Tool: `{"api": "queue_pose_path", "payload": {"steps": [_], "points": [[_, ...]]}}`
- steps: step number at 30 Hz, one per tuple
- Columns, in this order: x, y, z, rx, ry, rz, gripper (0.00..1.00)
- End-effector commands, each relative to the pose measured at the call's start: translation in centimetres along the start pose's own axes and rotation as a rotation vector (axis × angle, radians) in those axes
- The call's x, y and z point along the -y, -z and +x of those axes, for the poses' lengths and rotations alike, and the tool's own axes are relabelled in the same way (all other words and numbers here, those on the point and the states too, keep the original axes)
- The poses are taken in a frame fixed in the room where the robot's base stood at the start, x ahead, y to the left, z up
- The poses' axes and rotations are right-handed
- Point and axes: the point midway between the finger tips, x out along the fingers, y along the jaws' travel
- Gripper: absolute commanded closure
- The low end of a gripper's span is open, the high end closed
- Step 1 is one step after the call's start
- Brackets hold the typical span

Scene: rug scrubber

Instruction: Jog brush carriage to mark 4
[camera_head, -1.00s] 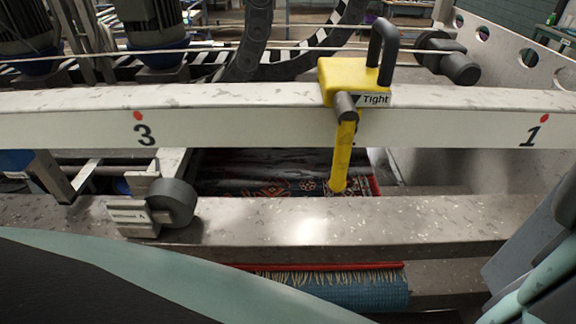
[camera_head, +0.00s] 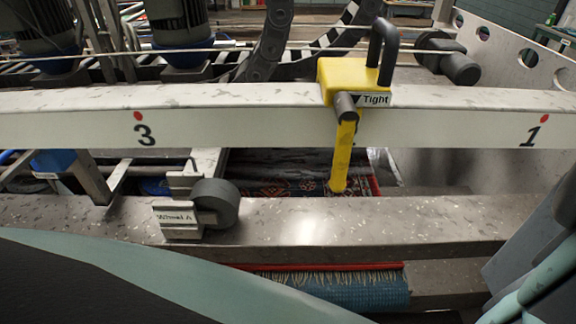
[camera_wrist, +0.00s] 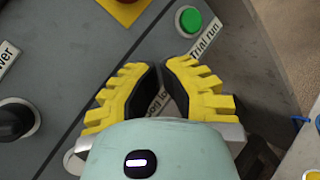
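In the head view the white rail carries mark 3 (camera_head: 146,129) at left and mark 1 (camera_head: 534,133) at right. A yellow clamp (camera_head: 347,82) labelled "Tight" covers most of the mark between them. Mark 4 is not in view. A carriage part with a dark wheel labelled "Wheel A" (camera_head: 178,218) stands below and right of mark 3; motors (camera_head: 182,30) are behind the rail. In the wrist view my gripper (camera_wrist: 160,67) has its yellow fingertips nearly together over a grey control panel (camera_wrist: 65,50), on a label starting "Jog", partly hidden. Nothing shows gripped; panel contact is unclear.
A green button (camera_wrist: 190,19) by a "Trial run" label is just beyond the right finger. A black knob (camera_wrist: 14,120) is at left, and a yellow-and-red control (camera_wrist: 124,6) at the top. A patterned rug (camera_head: 290,175) lies below the rail.

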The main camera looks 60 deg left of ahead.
Motion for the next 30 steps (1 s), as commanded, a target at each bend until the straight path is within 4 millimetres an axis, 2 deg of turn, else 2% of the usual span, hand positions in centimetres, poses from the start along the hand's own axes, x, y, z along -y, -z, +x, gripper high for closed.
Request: {"api": "queue_pose_path", "payload": {"steps": [30], "points": [[0.8,-0.8,-1.5,0.001,0.0,0.0,1.0]]}}
